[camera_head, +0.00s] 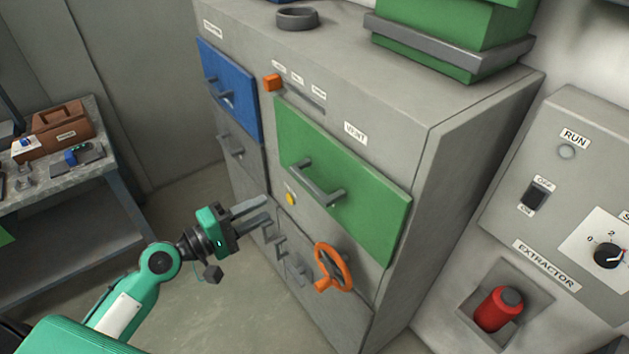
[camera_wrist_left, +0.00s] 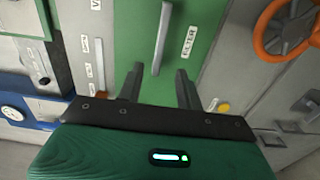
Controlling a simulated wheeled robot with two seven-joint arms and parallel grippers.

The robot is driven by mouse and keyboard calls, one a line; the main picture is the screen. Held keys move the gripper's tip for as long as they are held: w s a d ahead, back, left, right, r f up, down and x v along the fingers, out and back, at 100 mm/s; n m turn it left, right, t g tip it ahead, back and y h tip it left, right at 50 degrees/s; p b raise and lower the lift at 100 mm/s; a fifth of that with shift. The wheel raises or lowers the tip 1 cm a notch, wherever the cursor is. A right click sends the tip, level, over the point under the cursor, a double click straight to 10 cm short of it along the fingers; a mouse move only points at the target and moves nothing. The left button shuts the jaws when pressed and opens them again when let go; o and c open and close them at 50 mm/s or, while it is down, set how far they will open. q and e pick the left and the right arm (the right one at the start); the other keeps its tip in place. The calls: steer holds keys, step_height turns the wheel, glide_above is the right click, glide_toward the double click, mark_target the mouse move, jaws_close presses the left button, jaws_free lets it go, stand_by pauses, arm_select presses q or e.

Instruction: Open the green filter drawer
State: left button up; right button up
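The green filter drawer (camera_head: 345,185) is a green panel on the grey cabinet, with a grey bar handle (camera_head: 317,187). Its front looks flush with the cabinet. In the left wrist view the green panel (camera_wrist_left: 205,20) fills the upper middle, with a FILTER label beside the handle (camera_wrist_left: 162,38). My left gripper (camera_head: 269,209) is open and empty, left of and below the handle in the head view, apart from it. In the left wrist view the handle's lower end shows between the fingertips (camera_wrist_left: 159,70). My right gripper is not in view.
An orange handwheel (camera_head: 333,268) sticks out below the green drawer. A yellow button (camera_head: 290,198) is near the gripper. A blue drawer (camera_head: 229,90) is at upper left, a slider with an orange knob (camera_head: 272,82) above. A workbench (camera_head: 100,182) stands left; floor between is clear.

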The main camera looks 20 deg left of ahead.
mark_target(306, 186)
arm_select(q)
steer(key=p+x, duration=0.5)
steer(key=x, duration=0.7)
steer(key=shift+w+d, duration=0.15)
steer(key=shift+w+d+p, duration=0.3)
steer(key=shift+w+d, duration=0.05)
steer(key=shift+w, duration=0.1)
steer(key=shift+f, duration=0.1)
jaws_close()
